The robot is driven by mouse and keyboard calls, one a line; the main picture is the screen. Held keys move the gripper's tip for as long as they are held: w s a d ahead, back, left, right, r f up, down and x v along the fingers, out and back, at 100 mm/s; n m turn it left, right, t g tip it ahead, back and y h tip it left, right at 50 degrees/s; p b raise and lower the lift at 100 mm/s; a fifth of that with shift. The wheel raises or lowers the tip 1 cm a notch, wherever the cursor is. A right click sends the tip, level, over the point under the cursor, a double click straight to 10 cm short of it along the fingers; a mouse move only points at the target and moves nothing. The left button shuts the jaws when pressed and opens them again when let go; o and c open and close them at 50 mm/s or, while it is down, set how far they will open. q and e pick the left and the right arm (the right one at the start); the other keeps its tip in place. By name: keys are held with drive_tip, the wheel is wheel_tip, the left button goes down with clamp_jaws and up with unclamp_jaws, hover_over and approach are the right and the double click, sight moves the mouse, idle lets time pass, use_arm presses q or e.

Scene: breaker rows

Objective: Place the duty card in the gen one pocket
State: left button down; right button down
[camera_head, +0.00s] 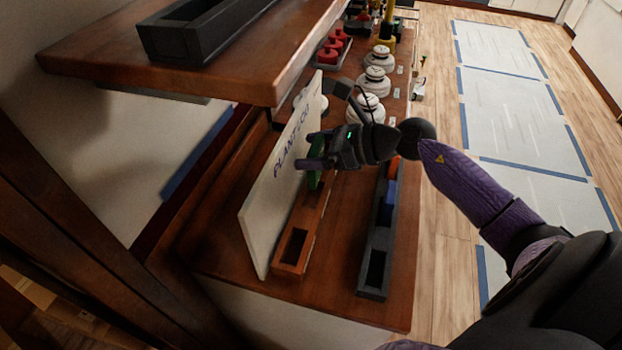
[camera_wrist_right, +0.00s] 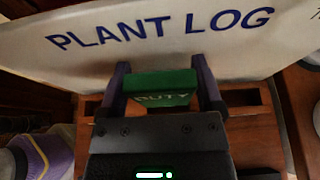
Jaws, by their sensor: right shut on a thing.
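The card is over or at the far part of an orange-brown wooden rack (camera_head: 282,269). I cannot tell whether it touches the rack. The rack has a dark open pocket at its near end. No gen one label is readable. My left gripper is not in view.
A white "PLANT LOG" board (camera_head: 262,215) stands just left of the rack. A dark tray (camera_head: 371,294) with blue and orange blocks lies to the right. White round knobs (camera_head: 375,80) and red pieces (camera_head: 333,48) are farther back. A wooden shelf (camera_head: 110,50) overhangs at upper left.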

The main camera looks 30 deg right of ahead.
sight(315, 178)
wheel_tip(315, 178, down, 7)
drive_tip(key=shift+a+f+b, duration=0.1)
drive_tip(key=shift+f+b, duration=0.05)
drive_tip(key=shift+b, duration=0.95)
drive_tip(key=shift+w+f, duration=0.1)
drive_tip(key=shift+w, duration=0.1)
unclamp_jaws()
drive_tip(key=shift+s+d+r, duration=0.2)
drive_tip(key=shift+s+r, duration=0.05)
drive_tip(key=shift+s, duration=0.1)
drive_tip(key=p+v, duration=0.2)
drive_tip(key=v, duration=0.9)
